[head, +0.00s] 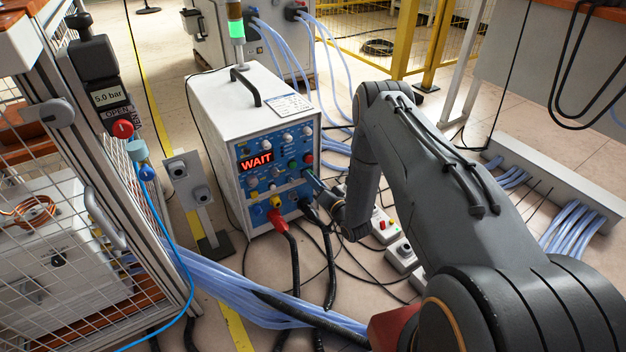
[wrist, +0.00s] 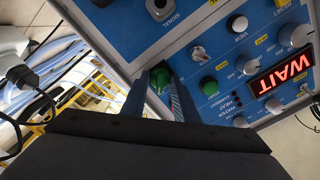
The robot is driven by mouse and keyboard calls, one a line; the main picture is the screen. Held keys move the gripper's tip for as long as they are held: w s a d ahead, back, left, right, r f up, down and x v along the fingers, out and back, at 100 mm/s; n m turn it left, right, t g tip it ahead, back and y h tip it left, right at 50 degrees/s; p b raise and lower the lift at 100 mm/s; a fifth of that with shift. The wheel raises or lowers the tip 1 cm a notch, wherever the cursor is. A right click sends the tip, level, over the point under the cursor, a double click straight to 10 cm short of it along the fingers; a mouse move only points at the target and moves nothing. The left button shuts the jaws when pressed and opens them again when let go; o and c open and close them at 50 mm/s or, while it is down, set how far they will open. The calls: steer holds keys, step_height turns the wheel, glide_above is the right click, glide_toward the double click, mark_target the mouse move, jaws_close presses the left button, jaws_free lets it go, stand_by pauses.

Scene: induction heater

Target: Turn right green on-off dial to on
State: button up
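The white induction heater has a blue front panel (head: 263,177) with a lit red WAIT display (head: 256,161). In the wrist view, the panel appears turned, with the WAIT display (wrist: 281,77) at the right. The right green dial (wrist: 160,79) lies between the two fingers of my gripper (wrist: 159,88). The fingers are apart, one on each side of the dial; I cannot tell whether they touch it.
A grey post with sockets (head: 188,186) and a mesh cage (head: 70,215) stand to the left. Small control boxes (head: 402,254) lie on the floor beneath my arm. Blue hoses (head: 235,282) cross the floor in front.

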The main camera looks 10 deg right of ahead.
steer(key=o, duration=0.3)
steer(key=shift+s, duration=0.15)
steer(key=p+v, duration=0.2)
steer(key=v, duration=0.5)
steer(key=shift+s+d, duration=0.1)
steer(key=shift+s, duration=0.15)
